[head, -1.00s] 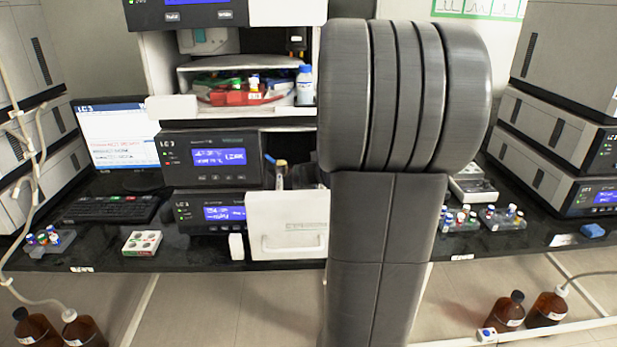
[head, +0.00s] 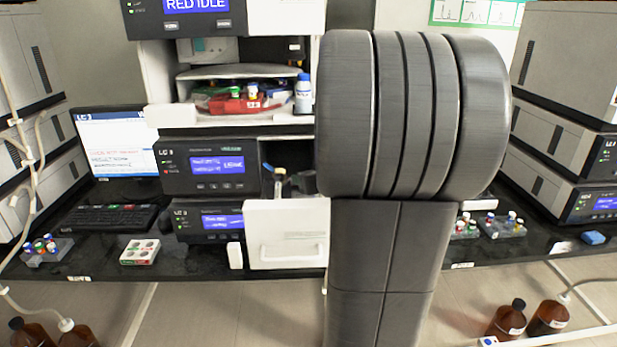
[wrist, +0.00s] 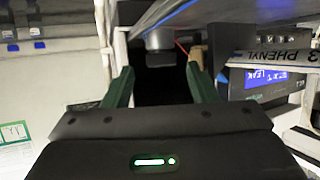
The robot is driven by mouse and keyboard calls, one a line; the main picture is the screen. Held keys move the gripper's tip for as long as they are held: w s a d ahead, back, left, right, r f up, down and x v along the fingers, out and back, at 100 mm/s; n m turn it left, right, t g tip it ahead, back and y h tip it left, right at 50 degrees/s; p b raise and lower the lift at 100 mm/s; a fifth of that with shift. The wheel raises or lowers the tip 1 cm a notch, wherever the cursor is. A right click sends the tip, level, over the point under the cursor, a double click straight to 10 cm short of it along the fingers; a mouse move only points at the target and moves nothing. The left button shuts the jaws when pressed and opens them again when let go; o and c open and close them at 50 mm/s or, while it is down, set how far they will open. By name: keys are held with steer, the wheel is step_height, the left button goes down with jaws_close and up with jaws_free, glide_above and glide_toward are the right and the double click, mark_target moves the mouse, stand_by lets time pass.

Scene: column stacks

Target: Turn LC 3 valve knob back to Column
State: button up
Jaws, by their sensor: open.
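The LC 3 stack stands left of centre in the head view. In the wrist view my gripper (wrist: 162,82) is open, with green fingers apart and nothing clearly held. A tan piece (wrist: 198,56) shows close by the right finger; I cannot tell whether they touch. A grey round part (wrist: 158,39) is beyond the fingers. My arm hides the gripper in the head view.
In the wrist view a "3 PHENYL" label (wrist: 272,44) and a lit LEAK screen (wrist: 266,77) are close on the right. A white front panel (head: 287,240) sticks out below the bay. Vial racks (head: 502,226), a keyboard (head: 105,217) and a monitor (head: 115,143) share the bench.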

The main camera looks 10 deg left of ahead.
steer(key=v, duration=1)
steer(key=shift+b, duration=0.45)
steer(key=shift+s+d+r, duration=0.1)
